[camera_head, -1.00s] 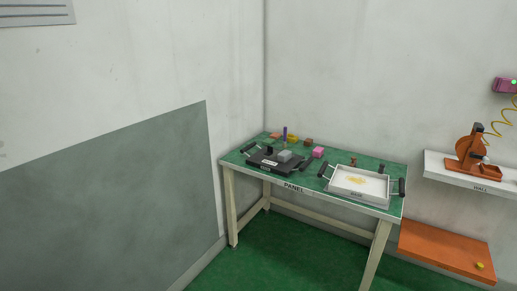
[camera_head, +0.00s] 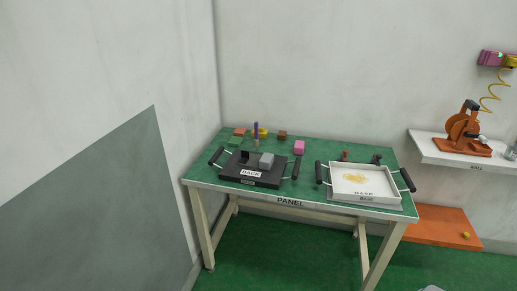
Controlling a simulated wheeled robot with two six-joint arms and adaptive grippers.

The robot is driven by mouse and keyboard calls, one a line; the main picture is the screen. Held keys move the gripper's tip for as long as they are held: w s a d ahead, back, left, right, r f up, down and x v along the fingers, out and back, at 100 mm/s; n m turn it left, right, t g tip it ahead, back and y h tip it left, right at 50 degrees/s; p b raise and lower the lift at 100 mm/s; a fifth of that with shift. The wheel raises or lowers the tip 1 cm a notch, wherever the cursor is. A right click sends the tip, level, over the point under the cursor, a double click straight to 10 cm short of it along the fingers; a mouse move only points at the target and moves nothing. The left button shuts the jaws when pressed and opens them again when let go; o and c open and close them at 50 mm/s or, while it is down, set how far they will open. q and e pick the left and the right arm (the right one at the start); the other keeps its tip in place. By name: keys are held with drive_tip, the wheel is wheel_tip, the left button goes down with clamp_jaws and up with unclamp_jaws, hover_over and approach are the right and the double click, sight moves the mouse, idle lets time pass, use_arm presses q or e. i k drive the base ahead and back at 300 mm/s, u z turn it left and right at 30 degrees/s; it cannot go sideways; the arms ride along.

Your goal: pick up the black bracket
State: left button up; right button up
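I see two small black pieces that could be the black bracket, too small to tell apart by shape. One black piece (camera_head: 376,159) stands on the green table (camera_head: 310,149) behind the white tray. Another dark upright piece (camera_head: 245,155) shows at the black tray (camera_head: 236,175), beside a grey block (camera_head: 266,160). Neither of my grippers is in view.
The white tray (camera_head: 335,181) with black handles holds yellowish material. A white shelf (camera_head: 445,153) and an orange surface (camera_head: 435,228) are at right.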

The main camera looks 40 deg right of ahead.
sight(244, 154)
drive_tip(key=z, duration=0.6)
drive_tip(key=i, duration=0.85)
drive_tip(key=z, duration=0.85)
